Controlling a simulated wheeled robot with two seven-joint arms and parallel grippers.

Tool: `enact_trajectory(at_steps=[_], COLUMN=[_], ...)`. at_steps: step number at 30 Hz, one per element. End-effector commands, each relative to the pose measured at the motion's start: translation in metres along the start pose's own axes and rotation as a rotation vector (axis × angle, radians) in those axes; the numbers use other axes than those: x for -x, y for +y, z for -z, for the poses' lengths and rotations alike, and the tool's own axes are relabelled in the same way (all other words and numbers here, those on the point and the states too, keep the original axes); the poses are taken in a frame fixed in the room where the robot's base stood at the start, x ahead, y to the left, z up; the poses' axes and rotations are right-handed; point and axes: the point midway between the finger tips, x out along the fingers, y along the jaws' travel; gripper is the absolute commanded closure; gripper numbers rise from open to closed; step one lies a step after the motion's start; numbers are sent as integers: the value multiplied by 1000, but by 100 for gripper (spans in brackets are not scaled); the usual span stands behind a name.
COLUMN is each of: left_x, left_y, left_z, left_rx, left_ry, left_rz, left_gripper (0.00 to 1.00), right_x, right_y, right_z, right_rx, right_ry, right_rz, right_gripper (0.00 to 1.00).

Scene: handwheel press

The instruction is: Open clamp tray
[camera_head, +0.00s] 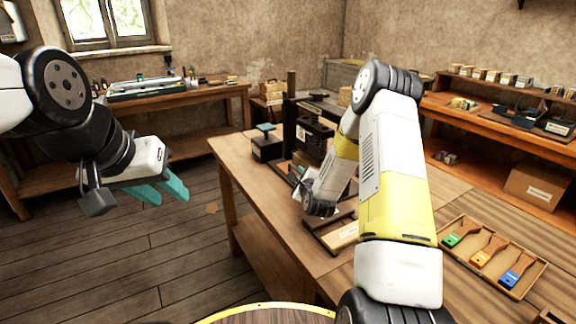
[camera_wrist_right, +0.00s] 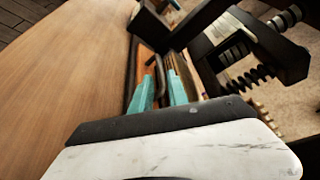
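A black handwheel press (camera_head: 312,140) stands on the wooden workbench beyond my right arm, partly hidden by it. Its dark frame and coiled screw (camera_wrist_right: 250,75) fill the upper right of the right wrist view. My right gripper (camera_wrist_right: 161,78) reaches in at its foot with its teal fingers apart. A dark bar, perhaps the tray handle (camera_wrist_right: 161,88), shows between them, seemingly not squeezed. A narrow orange-brown strip beyond it may be part of the clamp tray (camera_wrist_right: 147,55); most of the tray is hidden. My left gripper (camera_head: 166,190) is open and empty over the floor, left of the bench.
A wooden tray (camera_head: 490,256) with green, yellow and blue-ended tools lies on the bench at right. A small dark box (camera_head: 267,147) stands left of the press. Shelves (camera_head: 500,132) line the right wall. The floor (camera_head: 100,265) at left is clear.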

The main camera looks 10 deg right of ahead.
Motion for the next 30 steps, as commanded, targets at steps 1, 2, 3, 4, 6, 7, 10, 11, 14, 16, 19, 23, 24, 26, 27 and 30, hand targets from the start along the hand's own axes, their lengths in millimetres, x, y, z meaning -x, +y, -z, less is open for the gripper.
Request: enact_trajectory(at_steps=[1,2,3,4,6,7,10,11,14,16,19,23,24,26,27,30], left_x=[0,0,0,0,0,0,0,0,0,0,0,0,0,0,0,0], left_y=[0,0,0,0,0,0,0,0,0,0,0,0,0,0,0,0], left_z=[0,0,0,0,0,0,0,0,0,0,0,0,0,0,0,0], left_rx=[0,0,0,0,0,0,0,0,0,0,0,0,0,0,0,0], left_ry=[0,0,0,0,0,0,0,0,0,0,0,0,0,0,0,0], left_rz=[0,0,0,0,0,0,0,0,0,0,0,0,0,0,0,0], left_gripper=[64,64,64,64,64,64,64,64,64,64,64,64,64,64,64,64], right_x=[-5,-9,-15,-20,-32,-37,-52,-56,-66,-71,-73,-73,-73,-73,-73,-73], right_y=[1,1,1,0,0,1,1,1,0,0,0,0,0,0,0,0], right_z=[0,0,0,-1,-1,0,-1,-1,0,0,0,0,0,0,0,0], right_rx=[-1,-1,0,1,2,2,2,2,3,2,2,2,2,2,2,2], right_ry=[-1,-1,-1,-2,-2,-1,-2,-1,0,0,0,0,0,0,0,0], right_rz=[0,1,1,2,1,1,0,-1,-1,-1,-1,-2,-2,-1,-1,-1], right_gripper=[80,80,80,80,80,80,80,80,80,80,80,80,80,86,94,100])
